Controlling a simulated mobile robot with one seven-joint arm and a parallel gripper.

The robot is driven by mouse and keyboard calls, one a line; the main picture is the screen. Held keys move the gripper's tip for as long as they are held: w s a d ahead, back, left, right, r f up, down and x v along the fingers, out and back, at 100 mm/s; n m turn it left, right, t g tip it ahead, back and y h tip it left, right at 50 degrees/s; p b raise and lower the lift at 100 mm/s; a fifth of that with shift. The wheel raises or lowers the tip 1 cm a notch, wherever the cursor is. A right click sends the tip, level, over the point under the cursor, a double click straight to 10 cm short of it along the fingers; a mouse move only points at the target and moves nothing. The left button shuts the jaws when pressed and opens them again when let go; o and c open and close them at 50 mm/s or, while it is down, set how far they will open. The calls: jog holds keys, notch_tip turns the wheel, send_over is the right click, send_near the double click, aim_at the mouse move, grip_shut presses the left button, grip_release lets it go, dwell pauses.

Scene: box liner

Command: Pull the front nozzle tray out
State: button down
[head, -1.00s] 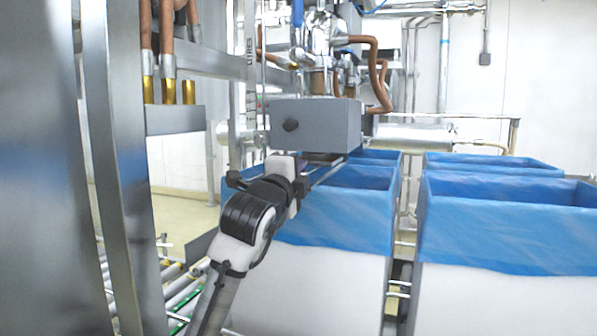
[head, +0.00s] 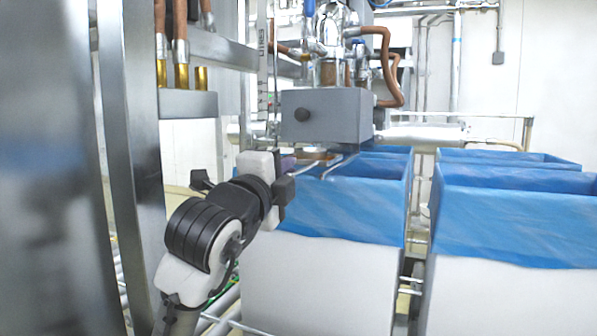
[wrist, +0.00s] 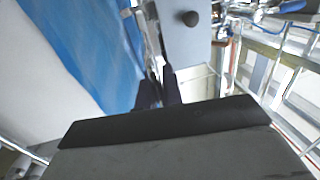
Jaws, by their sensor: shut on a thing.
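The nozzle tray (head: 340,166) shows as a thin metal edge below the grey nozzle box (head: 325,116), above the front blue-lined box. My gripper (head: 290,163) is at the tray's near left end, below and left of the nozzle box. In the wrist view, the dark fingers of my gripper (wrist: 158,88) point toward the underside of the grey box (wrist: 188,40) and are shut on the tray. The gripped part is narrow and mostly hidden between the fingers. The tray's far end is hidden under the nozzle box.
A front box with a blue liner (head: 350,205) stands below the tray. More blue-lined boxes (head: 515,210) stand to the right. A steel post (head: 135,150) rises close on the left. Copper pipes (head: 385,65) hang behind the nozzle box.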

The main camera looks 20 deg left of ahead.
jog(key=shift+s, duration=2.35)
jog(key=c, duration=1.5)
grip_release()
jog(key=shift+c, duration=0.2)
jog(key=s+f+b, duration=0.2)
jog(key=s, duration=1.1)
jog(key=shift+s+a+b, duration=0.3)
jog(key=shift+f, duration=0.15)
